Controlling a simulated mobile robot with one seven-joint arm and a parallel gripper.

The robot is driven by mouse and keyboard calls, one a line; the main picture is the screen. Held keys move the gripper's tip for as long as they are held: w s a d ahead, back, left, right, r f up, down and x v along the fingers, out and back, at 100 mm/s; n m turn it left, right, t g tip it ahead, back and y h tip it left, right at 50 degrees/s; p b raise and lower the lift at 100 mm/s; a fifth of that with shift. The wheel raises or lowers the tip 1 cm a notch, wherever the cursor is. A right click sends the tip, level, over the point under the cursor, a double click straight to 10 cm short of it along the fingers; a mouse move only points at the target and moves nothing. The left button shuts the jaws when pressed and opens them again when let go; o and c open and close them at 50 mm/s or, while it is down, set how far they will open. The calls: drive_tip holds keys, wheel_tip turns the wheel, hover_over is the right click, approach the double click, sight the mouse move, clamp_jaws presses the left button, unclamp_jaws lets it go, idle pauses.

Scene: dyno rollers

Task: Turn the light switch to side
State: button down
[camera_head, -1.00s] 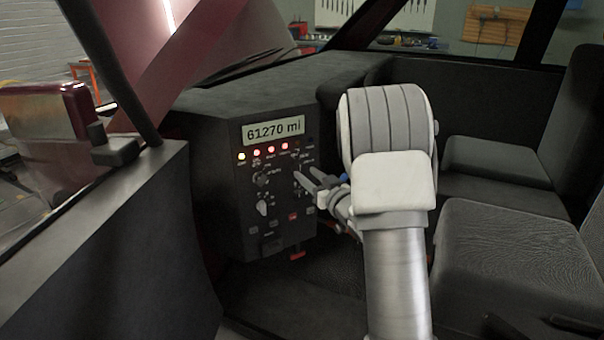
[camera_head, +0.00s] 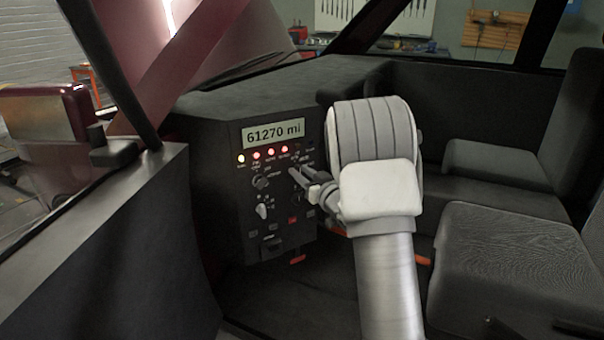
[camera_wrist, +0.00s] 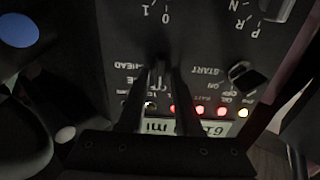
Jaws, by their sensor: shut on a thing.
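The dark control panel (camera_head: 268,215) with a lit "61270 mi" display stands left of my arm in the head view. My gripper (camera_head: 299,178) reaches in from the right, its fingertips at the panel's right-hand column, below the display. In the wrist view the picture is upside down, and my gripper (camera_wrist: 158,80) has its two dark fingers close together on the light switch (camera_wrist: 157,67), beside the lettering "HEAD" and the marks 0 and 1. The fingers cover most of the switch, so its exact angle cannot be made out.
A start key knob (camera_wrist: 246,77) and a row of lit red and yellow lamps (camera_head: 270,153) are close to the fingers. Black seats (camera_head: 510,250) stand to the right of my arm.

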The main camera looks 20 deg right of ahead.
drive_tip(key=shift+m, duration=0.3)
drive_tip(key=shift+d+f+m+p, duration=0.15)
drive_tip(key=shift+m+p, duration=0.75)
drive_tip(key=shift+m, duration=0.9)
drive_tip(key=shift+d+m+p, duration=0.15)
drive_tip(key=shift+m+p, duration=0.7)
drive_tip(key=shift+m, duration=0.95)
drive_tip(key=c, duration=0.9)
unclamp_jaws()
